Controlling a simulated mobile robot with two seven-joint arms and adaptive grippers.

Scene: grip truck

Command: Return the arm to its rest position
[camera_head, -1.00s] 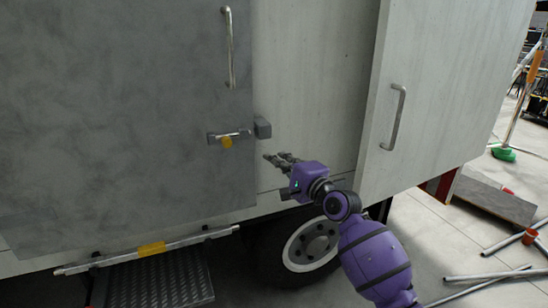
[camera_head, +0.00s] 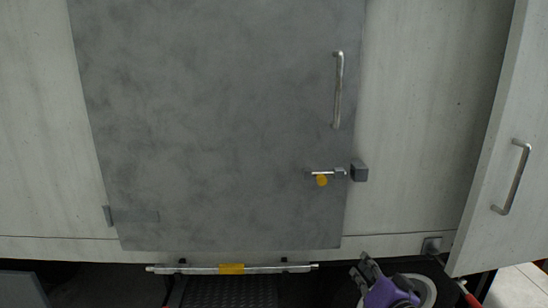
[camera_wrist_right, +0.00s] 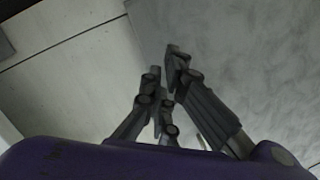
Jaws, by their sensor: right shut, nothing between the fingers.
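My right gripper (camera_head: 366,268) shows at the bottom of the head view, low in front of the truck's wheel, with its purple wrist cut off by the lower edge. It is shut and empty, apart from the truck's door and latch. In the right wrist view its fingers (camera_wrist_right: 166,80) are close together, with pale and grey truck panels behind them. My left gripper is in neither view.
A grey truck door (camera_head: 215,120) with a bar handle (camera_head: 338,90) and a yellow-tagged latch (camera_head: 322,175) fills the middle. A pale panel with a handle (camera_head: 513,178) stands out at right. A rail (camera_head: 200,269) runs above a step (camera_head: 230,292).

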